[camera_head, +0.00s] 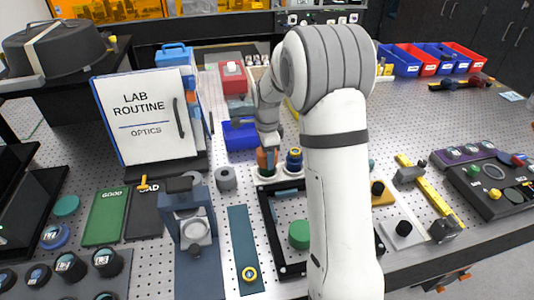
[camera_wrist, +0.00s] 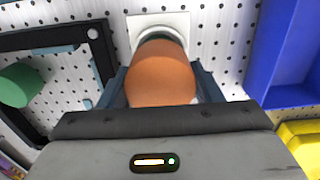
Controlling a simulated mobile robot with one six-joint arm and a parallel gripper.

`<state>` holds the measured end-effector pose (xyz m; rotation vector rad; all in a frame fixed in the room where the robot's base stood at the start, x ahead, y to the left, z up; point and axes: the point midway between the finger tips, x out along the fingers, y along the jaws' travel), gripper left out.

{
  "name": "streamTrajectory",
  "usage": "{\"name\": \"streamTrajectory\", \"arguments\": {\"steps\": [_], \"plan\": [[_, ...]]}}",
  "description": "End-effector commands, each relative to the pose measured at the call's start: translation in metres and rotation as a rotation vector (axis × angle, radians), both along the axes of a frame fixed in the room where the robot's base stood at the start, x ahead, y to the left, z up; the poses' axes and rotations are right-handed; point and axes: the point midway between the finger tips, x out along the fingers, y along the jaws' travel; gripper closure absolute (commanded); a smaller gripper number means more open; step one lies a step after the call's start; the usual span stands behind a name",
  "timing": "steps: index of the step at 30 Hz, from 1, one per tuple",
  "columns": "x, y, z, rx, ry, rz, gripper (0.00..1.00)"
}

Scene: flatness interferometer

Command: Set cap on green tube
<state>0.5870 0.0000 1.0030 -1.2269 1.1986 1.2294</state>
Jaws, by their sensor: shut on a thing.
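My gripper (camera_wrist: 160,98) is shut on an orange rounded piece, which looks like the cap (camera_wrist: 160,75), in the wrist view. A dark green round rim, likely the green tube (camera_wrist: 162,34), shows just beyond the cap on a white square base (camera_wrist: 145,21). In the head view the orange cap (camera_head: 265,157) is in my jaws directly above a dark green ring (camera_head: 266,173). Whether the cap touches or sits on the tube, I cannot tell. My arm hides part of the area to the right.
A blue-topped stack (camera_head: 294,160) stands close to the right of my gripper. A black frame (camera_head: 272,235) with a green cylinder (camera_head: 299,235) lies nearer. A blue bin (camera_head: 240,136) and a white Lab Routine binder (camera_head: 148,125) are to the left.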

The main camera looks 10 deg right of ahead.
Motion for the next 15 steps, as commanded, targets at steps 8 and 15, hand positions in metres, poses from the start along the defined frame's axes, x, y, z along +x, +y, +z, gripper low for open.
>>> {"name": "streamTrajectory", "arguments": {"steps": [8,15], "plan": [[0.0,0.0,-0.0001,0.0,0.0,0.0,0.36],[0.0,0.0,0.0,0.0,0.0,0.0,0.17]]}}
